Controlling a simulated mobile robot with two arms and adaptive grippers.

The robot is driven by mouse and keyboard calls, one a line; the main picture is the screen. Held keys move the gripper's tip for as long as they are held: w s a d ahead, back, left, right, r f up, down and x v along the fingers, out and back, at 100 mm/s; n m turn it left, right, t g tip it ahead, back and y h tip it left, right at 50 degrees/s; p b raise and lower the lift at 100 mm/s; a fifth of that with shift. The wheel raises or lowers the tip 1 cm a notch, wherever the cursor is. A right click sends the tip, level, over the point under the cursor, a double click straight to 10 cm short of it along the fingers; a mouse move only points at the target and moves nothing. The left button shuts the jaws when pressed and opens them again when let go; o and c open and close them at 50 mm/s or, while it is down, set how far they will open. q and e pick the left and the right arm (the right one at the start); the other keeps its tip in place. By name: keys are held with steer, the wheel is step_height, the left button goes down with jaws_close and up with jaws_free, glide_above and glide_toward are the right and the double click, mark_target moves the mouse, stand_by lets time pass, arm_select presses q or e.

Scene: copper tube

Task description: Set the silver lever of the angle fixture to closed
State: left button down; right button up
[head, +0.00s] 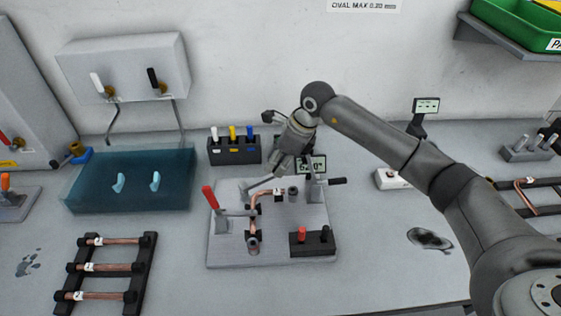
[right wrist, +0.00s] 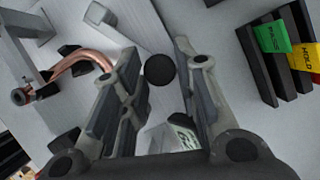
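The angle fixture is a grey plate (head: 222,248) in the middle of the bench, holding a bent copper tube (head: 253,205). The tube also shows at the left of the right wrist view (right wrist: 85,60). A slim silver bar (head: 258,186), apparently the silver lever, runs up toward my right gripper (head: 284,168) at the plate's back. In the right wrist view my right gripper (right wrist: 150,90) is open, with a dark round knob (right wrist: 160,69) between its fingers. I cannot tell whether they touch it. My left gripper is not in view.
The fixture also carries a red-handled lever (head: 209,197), a black-handled lever (head: 337,181) and a box with red and black knobs (head: 312,249). A small display (head: 313,166) stands behind. A blue tank (head: 100,180) and a tube rack (head: 142,272) are left.

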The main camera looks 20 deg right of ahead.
steer(key=shift+o, duration=1.4)
steer(key=v, duration=1.2)
steer(key=shift+a, duration=0.15)
